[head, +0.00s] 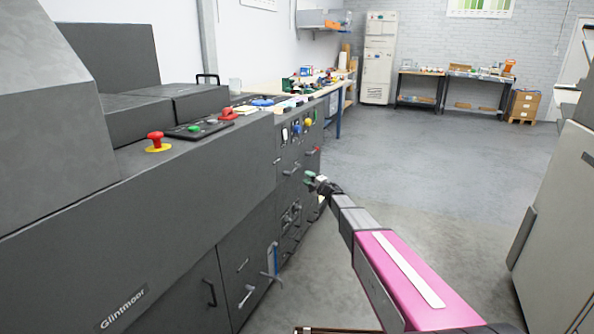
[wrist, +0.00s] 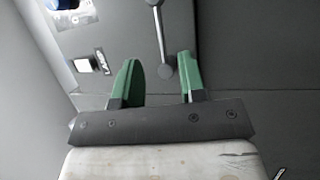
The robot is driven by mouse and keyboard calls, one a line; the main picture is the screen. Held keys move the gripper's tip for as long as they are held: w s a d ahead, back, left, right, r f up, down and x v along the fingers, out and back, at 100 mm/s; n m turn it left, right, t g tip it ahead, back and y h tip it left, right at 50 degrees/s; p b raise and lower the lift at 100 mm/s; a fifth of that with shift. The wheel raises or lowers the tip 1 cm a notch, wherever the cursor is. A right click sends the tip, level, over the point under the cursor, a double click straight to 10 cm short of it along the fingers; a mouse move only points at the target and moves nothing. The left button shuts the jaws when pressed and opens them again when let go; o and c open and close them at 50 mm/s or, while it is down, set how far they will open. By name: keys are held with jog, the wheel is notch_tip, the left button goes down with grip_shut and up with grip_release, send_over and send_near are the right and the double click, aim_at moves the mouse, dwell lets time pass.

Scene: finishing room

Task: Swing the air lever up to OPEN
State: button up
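My gripper (head: 311,180) is at the end of my outstretched arm, beside the far part of the dark machine front. In the wrist view its two green fingers (wrist: 160,82) are apart with nothing between them. A lever with a thin grey rod and round ends (wrist: 160,38) shows on the dark panel just beyond the fingers, in line with the gap. I cannot tell whether the fingers touch it. No OPEN mark is readable, so I cannot tell for certain that this is the air lever.
A lit white square button (wrist: 83,66) and a small label sit left of the rod. The machine (head: 150,200) carries a red emergency button (head: 156,138) and a blue-handled lever (head: 273,262) low on its front. Open floor (head: 430,160) lies right; another grey machine (head: 560,220) stands there.

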aim_at(295, 169)
jog(key=x, duration=0.9)
jog(key=shift+w+a+r, duration=0.1)
jog(key=shift+w+a, duration=0.05)
jog(key=shift+c, duration=0.3)
grip_shut()
